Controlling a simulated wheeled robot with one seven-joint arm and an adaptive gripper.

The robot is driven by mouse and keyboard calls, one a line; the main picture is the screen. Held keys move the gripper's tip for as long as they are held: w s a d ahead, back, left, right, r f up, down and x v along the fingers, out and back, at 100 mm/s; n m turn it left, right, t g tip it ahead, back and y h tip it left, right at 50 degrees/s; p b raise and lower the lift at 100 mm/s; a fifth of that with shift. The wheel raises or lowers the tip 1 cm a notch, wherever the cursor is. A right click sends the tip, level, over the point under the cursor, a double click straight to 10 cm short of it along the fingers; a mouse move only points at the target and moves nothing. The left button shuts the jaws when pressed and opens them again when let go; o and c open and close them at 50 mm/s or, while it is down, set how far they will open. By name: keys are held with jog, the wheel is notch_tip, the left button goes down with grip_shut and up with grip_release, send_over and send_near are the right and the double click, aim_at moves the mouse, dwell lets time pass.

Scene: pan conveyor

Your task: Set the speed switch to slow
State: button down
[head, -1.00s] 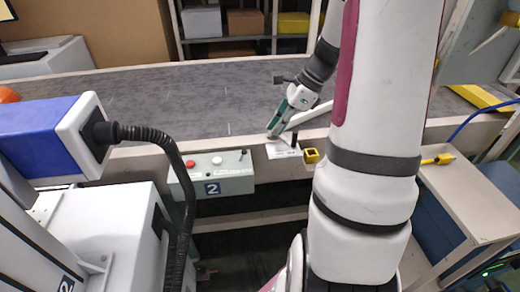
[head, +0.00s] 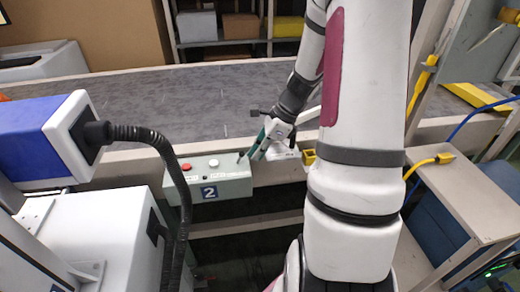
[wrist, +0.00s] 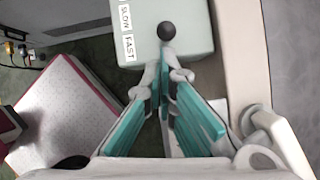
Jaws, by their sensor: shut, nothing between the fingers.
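The grey-green control box (head: 225,186) hangs on the front of the conveyor. It carries a red button, a white button and a "2" plate. The speed switch is a lever with a black ball knob (wrist: 165,31) at the box's right end, beside the SLOW and FAST labels (wrist: 127,30) in the wrist view. I cannot tell for certain which setting it is at. My gripper (head: 252,156) is at the box's right end; its green fingers are shut and empty. In the wrist view its fingertips (wrist: 168,62) are close to the knob; contact is unclear.
The grey conveyor belt (head: 150,108) runs behind the box. A black hose (head: 165,150) hangs down past the box's left side from a blue-and-white machine (head: 50,135). A yellow block (head: 309,157) sits on the conveyor's front edge, right of my gripper. A side table (head: 455,205) stands at the right.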

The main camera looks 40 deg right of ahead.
jog(key=shift+w+a+r+g+h+p, duration=0.15)
jog(key=shift+a+r+g+h+p, duration=0.25)
jog(key=shift+p, duration=0.7)
jog(key=shift+w+a+r+g+h+p, duration=0.15)
jog(key=shift+r+g+h+p, duration=0.15)
jog(key=shift+h+p, duration=0.55)
jog(key=shift+w+a+r+g+h+p, duration=0.4)
jog(key=shift+h+p, duration=0.2)
jog(key=shift+p, duration=0.7)
jog(key=shift+w+a+r+g+h+p, duration=0.15)
jog(key=shift+a+g+h+p, duration=0.3)
jog(key=shift+p, duration=0.8)
jog(key=shift+d, duration=0.1)
jog(key=shift+w+a+r+p, duration=0.1)
jog(key=shift+w+a+p, duration=0.1)
jog(key=shift+p, duration=0.15)
jog(key=shift+r, duration=0.1)
jog(key=shift+r+p, duration=0.55)
jog(key=shift+r, duration=0.15)
